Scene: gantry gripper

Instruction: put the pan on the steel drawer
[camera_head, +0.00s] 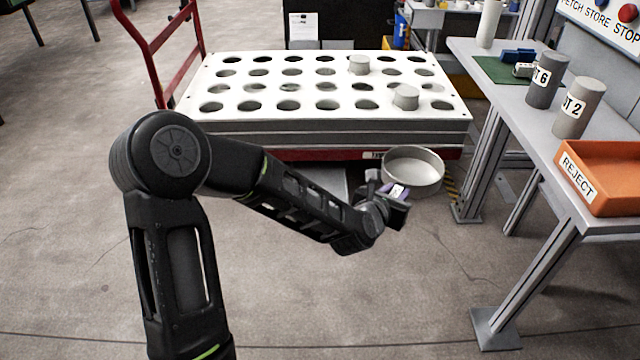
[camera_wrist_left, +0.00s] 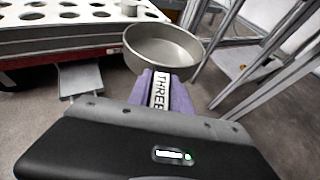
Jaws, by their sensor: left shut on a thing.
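My left gripper (camera_head: 392,193) is shut on the handle and holds the pan in the air, in front of the cart's right end. I cannot clearly identify the steel drawer; a flat grey metal piece (camera_wrist_left: 82,80) shows low beside the cart. My right gripper is out of view.
A red cart carries a white plate (camera_head: 312,102) with rows of holes and two grey cylinders on it. At right, a workbench (camera_head: 510,95) holds grey cylinders and an orange REJECT bin (camera_head: 605,180); its legs stand near the pan. The front floor is clear.

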